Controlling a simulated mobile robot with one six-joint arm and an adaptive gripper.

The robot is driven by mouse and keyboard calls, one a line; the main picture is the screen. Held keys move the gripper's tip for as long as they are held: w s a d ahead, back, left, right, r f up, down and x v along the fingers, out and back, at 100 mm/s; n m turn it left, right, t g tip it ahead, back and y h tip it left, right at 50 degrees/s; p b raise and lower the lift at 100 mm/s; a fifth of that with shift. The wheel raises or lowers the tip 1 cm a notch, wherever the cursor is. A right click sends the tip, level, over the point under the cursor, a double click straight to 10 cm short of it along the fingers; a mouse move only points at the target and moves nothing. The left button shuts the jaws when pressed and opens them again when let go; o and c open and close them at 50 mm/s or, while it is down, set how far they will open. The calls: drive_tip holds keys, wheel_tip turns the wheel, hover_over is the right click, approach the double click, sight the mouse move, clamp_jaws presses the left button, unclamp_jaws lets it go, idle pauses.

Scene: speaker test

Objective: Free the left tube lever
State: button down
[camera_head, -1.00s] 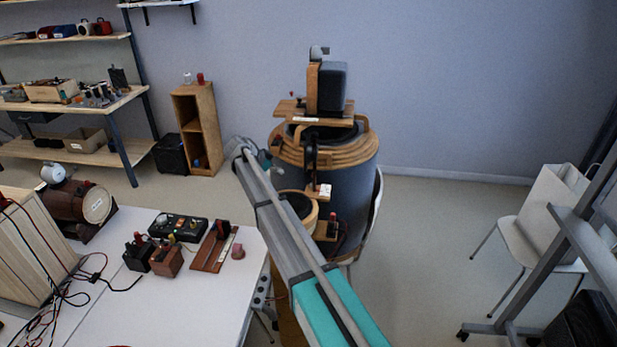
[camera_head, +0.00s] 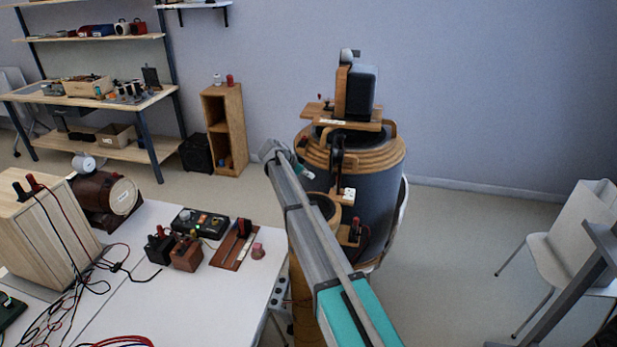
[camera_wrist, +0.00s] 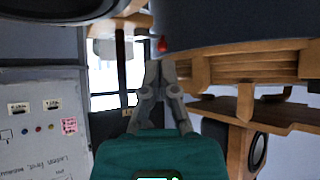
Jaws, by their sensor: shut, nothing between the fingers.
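A tall grey drum-shaped device (camera_head: 378,190) with wooden rings stands beyond the table in the head view. A dark upright part (camera_head: 337,158) runs down its front, and a smaller wooden ring sits below it, partly behind my arm. I cannot tell which part is the left tube lever. In the wrist view, my gripper (camera_wrist: 160,68) is shut and empty, its fingertips close to a wooden stepped rim (camera_wrist: 240,70) and a small red knob (camera_wrist: 162,45). Contact cannot be told.
A white table (camera_head: 215,290) at left bears a wooden box (camera_head: 45,240), cables and small instruments. A wooden shelf (camera_head: 224,130) stands by the wall. A labelled panel (camera_wrist: 40,125) shows in the wrist view.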

drive_tip(key=shift+w+d+f+b, duration=0.45)
drive_tip(key=shift+d+f+b, duration=0.2)
drive_tip(key=shift+d, duration=0.75)
drive_tip(key=shift+w+d+f+b, duration=0.55)
drive_tip(key=shift+d+f, duration=0.25)
drive_tip(key=shift+d, duration=0.6)
drive_tip(key=shift+w+d+f+b, duration=0.35)
drive_tip(key=shift+d+f+b, duration=0.35)
drive_tip(key=shift+d, duration=0.7)
